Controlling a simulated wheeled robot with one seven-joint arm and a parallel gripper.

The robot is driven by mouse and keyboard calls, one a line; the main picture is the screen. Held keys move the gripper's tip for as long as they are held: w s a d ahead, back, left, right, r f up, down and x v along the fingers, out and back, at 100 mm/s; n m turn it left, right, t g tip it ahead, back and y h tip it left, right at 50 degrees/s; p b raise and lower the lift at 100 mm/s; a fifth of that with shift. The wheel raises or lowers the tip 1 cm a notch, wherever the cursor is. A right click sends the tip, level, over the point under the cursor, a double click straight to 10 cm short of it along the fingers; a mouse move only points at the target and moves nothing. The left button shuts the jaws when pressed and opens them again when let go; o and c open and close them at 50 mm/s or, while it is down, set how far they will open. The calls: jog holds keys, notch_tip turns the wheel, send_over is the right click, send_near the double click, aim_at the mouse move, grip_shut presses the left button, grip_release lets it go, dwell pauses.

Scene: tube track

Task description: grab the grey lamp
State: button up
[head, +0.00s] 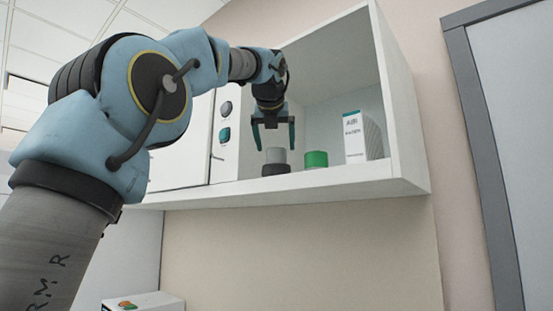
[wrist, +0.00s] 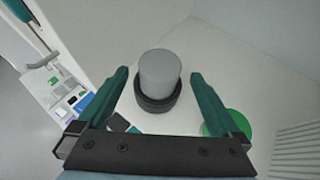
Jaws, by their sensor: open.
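The grey lamp (head: 275,157) stands upright on the shelf floor, a grey cylinder with a wider dark ring at its base. It also shows in the wrist view (wrist: 160,72), ahead of the fingertips and roughly centred between them. My gripper (head: 274,122) is open and empty. In the head view it hangs just above the lamp with its fingers pointing down. In the wrist view both teal fingers of my gripper (wrist: 159,80) show, apart from the lamp.
A green cylinder (head: 316,159) stands close to the right of the lamp. A white box (head: 362,138) stands further right, near the side wall of the open white cabinet (head: 402,105).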

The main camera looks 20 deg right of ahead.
aim_at(276, 150)
jog(key=shift+x, duration=1.55)
jog(key=shift+c, duration=0.2)
jog(key=c, duration=1.3)
